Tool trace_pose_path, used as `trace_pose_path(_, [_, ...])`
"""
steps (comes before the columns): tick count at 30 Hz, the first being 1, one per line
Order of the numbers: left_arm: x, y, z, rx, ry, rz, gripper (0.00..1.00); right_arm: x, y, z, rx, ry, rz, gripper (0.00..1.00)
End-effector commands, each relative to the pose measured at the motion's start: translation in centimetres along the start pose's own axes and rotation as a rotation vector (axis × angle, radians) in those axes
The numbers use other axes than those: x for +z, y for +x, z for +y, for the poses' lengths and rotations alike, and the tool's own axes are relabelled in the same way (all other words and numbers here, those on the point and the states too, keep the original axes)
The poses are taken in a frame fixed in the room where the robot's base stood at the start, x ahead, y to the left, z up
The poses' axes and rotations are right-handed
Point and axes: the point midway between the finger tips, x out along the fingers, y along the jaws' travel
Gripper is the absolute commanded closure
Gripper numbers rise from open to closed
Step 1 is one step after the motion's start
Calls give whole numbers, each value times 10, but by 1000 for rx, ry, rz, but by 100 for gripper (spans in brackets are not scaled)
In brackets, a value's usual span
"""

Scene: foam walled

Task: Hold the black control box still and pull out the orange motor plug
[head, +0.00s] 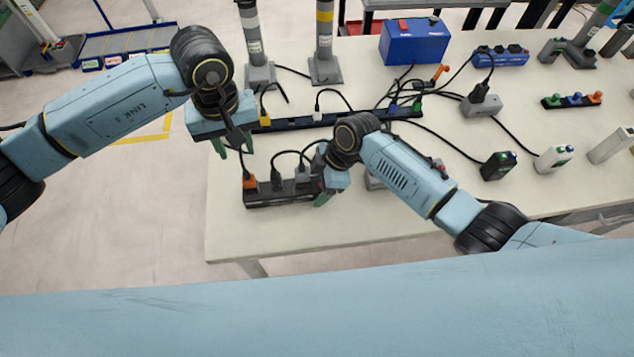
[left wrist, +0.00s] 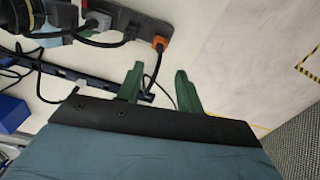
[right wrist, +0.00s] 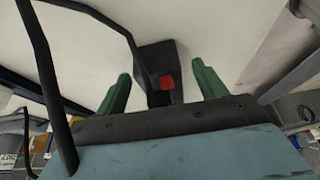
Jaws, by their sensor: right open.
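The black control box (head: 285,199) lies on the table near its front left edge. The orange motor plug (head: 249,182) sits in its left end, with a black cable rising from it. In the left wrist view the orange plug (left wrist: 160,43) is beyond the fingertips, at the end of the box (left wrist: 130,19). My left gripper (head: 232,148) is open and empty, above and behind the plug. My right gripper (head: 325,197) is at the box's right end. In the right wrist view its open fingers (right wrist: 162,84) stand either side of the box end (right wrist: 155,56), which carries a red part.
Other dark plugs with cables stand in the box. A long black power strip (head: 300,121) lies behind it. A blue case (head: 414,42), grey posts and several small boxes stand farther back and right. The table (head: 240,235) is clear along its front edge.

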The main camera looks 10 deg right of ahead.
Motion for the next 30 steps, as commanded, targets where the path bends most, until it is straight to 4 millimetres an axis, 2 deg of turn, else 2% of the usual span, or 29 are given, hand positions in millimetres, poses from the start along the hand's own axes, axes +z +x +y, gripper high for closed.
trace_pose_path(5, [0,0,0,0,0,0,64,0,9,0,0,1,0,29])
trace_pose_path(13, [0,0,0,0,0,0,64,0,10,0,1,0,0,29])
trace_pose_path(26, [0,0,0,0,0,0,64,0,10,0,1,1,0,83])
trace_pose_path(30, [1,-2,-1,-3,-5,22,48,0,10,0,1,1,-1,83])
